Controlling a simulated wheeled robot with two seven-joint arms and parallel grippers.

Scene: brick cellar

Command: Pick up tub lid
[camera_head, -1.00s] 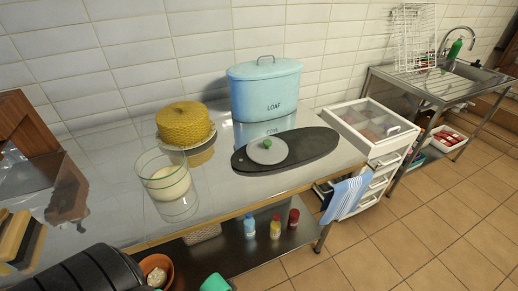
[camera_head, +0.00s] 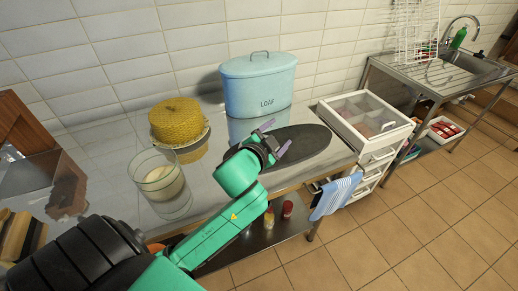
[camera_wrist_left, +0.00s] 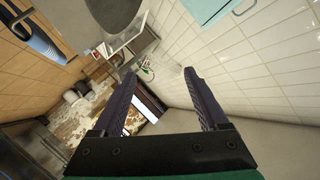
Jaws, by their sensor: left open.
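The tub lid, a grey disc with a green knob in the earlier head view, is now hidden behind my left gripper and wrist. The dark oval board (camera_head: 307,143) that it lay on still shows to the right of the gripper. My left gripper (camera_head: 276,137) is in front of the board's left part in the head view, with its two purple-grey fingers apart. In the left wrist view the fingers (camera_wrist_left: 157,78) are spread with nothing between them, and I cannot make out the lid there. My right gripper is not in view.
A blue LOAF bin (camera_head: 260,88) stands behind the board. A white drawer unit (camera_head: 352,125) with a striped towel (camera_head: 333,197) stands right of the counter. Bottles sit on the shelf below.

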